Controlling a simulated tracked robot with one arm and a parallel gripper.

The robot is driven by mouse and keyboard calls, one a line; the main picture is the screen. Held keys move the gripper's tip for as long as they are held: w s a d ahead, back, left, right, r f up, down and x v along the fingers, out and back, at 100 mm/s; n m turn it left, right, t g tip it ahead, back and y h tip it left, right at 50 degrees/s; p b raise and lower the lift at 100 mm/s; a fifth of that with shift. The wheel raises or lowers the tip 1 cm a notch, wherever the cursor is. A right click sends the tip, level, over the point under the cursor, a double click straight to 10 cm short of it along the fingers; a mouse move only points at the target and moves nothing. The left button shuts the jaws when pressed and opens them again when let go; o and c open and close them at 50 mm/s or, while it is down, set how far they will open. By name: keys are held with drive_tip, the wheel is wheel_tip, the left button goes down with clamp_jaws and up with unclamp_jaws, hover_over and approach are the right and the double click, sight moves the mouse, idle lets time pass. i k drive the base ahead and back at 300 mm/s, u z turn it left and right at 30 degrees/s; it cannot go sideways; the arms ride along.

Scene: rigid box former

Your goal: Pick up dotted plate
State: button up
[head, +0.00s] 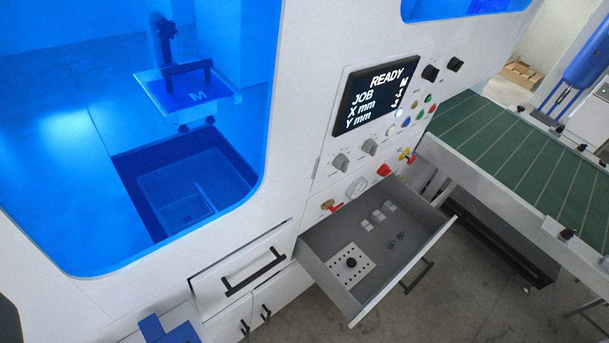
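The dotted plate (339,260) is a small, pale square with rows of dark dots and a black knob in its middle. It lies flat on the floor of an open grey drawer (322,236), towards the drawer's left end. The plate is fully visible, with nothing on top of it except its knob. My gripper does not show in the head view.
Small pale blocks (378,215) and small dark parts (397,240) share the drawer. The drawer juts out below the control panel (375,98), which reads READY. A green conveyor (520,150) stands at right.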

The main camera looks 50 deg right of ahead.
sight(350, 265)
drive_tip(key=u, duration=1.1)
drive_tip(key=k, duration=1.8)
drive_tip(key=z, duration=2.25)
drive_tip(key=i, duration=1)
